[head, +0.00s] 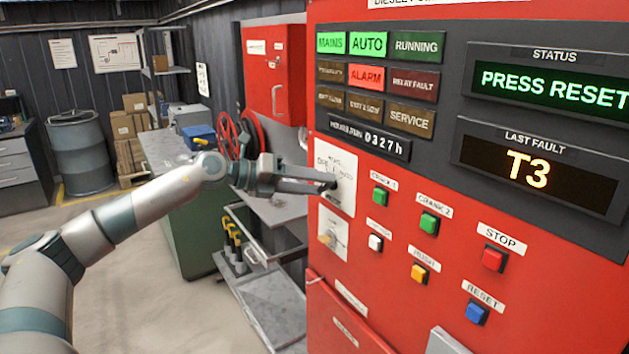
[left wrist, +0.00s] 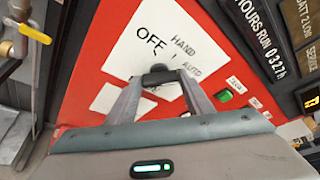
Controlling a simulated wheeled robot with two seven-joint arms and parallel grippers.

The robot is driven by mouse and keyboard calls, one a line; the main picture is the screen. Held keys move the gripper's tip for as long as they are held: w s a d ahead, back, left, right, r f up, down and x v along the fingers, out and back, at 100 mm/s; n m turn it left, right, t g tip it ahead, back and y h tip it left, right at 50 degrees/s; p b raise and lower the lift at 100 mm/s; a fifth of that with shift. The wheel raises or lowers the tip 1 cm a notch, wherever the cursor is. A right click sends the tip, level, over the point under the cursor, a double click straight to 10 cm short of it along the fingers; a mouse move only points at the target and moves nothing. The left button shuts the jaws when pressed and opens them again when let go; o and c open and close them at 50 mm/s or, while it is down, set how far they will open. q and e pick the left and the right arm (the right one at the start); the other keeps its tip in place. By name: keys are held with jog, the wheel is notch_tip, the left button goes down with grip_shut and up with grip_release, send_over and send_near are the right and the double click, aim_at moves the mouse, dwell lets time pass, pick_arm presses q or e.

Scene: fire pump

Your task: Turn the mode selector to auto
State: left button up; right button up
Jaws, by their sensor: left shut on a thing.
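The mode selector is a dark knob (left wrist: 160,74) on a white plate marked OFF, HAND and AUTO (left wrist: 165,42) in the left wrist view. The same plate (head: 346,172) shows in the head view, at the left edge of the red panel (head: 455,215). My left gripper (head: 328,186) reaches it from the left, and its fingers are shut on the knob. The left wrist view also shows the gripper (left wrist: 162,82) on it. The fingers partly hide the knob, and I cannot tell which mark it points to. The AUTO lamp (head: 368,44) is lit green. My right gripper is not in view.
A second white plate (head: 333,232) sits below the selector. Push buttons are close on the right: green crank buttons (head: 380,196), a red STOP (head: 493,258) and a blue RESET (head: 476,312). A grey workbench (head: 168,150) stands behind my left arm. Floor at the left is clear.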

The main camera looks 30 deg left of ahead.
pick_arm(q)
jog(key=shift+d+f+m, duration=0.1)
jog(key=shift+m, duration=0.3)
jog(key=o, duration=1)
jog(key=shift+o, duration=0.2)
jog(key=shift+y, duration=0.3)
jog(key=shift+s, duration=0.15)
